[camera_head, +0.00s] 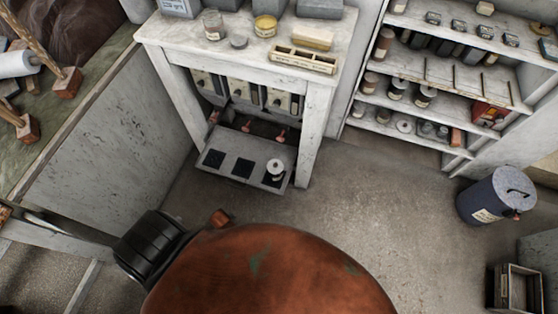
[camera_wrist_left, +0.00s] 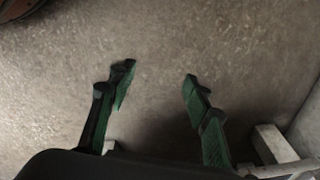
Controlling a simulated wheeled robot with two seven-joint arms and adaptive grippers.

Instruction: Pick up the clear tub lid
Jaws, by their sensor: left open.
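I cannot make out a clear tub lid for certain. On the white table's top (camera_head: 165,28) stand a clear jar with a pale lid (camera_head: 213,25), a small grey round piece (camera_head: 239,41) and a yellow-topped tub (camera_head: 265,25). My left gripper (camera_wrist_left: 156,78) shows in the left wrist view, with its two green-lined fingers apart and nothing between them. Bare floor lies beneath it. The head view does not show its fingers. My right gripper is in neither view.
A shelf unit (camera_head: 440,85) with jars and tins stands at the right. A lidded blue-grey bin (camera_head: 490,197) and a wooden crate (camera_head: 516,288) are on the floor at right. A low grey platform (camera_head: 242,165) sits under the table. The middle floor (camera_head: 370,205) is clear.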

